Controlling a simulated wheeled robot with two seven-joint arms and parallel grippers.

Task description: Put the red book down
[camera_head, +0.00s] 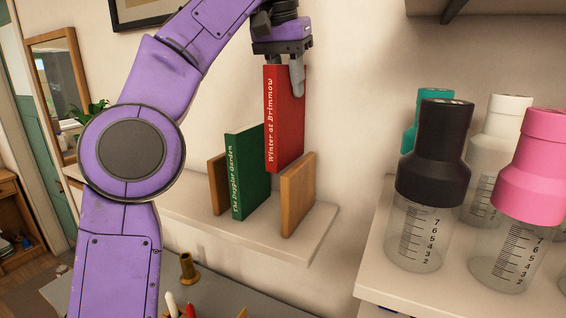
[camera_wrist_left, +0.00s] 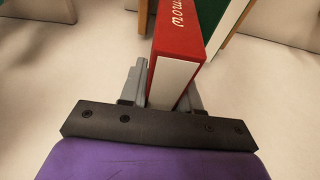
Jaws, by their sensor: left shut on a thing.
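The red book (camera_head: 285,125), with "Winter at Brimmow" on its spine, is upright in my left gripper (camera_head: 284,78). The gripper comes from above and is shut on the book's top. In the left wrist view the red book (camera_wrist_left: 185,40) sits between the two grey fingers (camera_wrist_left: 170,85). In the head view its lower end is between the green book (camera_head: 248,175) and the right wooden bookend (camera_head: 298,195). My right gripper is not in view.
The wall shelf (camera_head: 270,238) also holds a left wooden bookend (camera_head: 217,182). Several bottles, among them a black-capped one (camera_head: 433,180) and a pink-capped one (camera_head: 527,190), stand on another shelf (camera_head: 395,285) at right. A grey surface with small items lies below.

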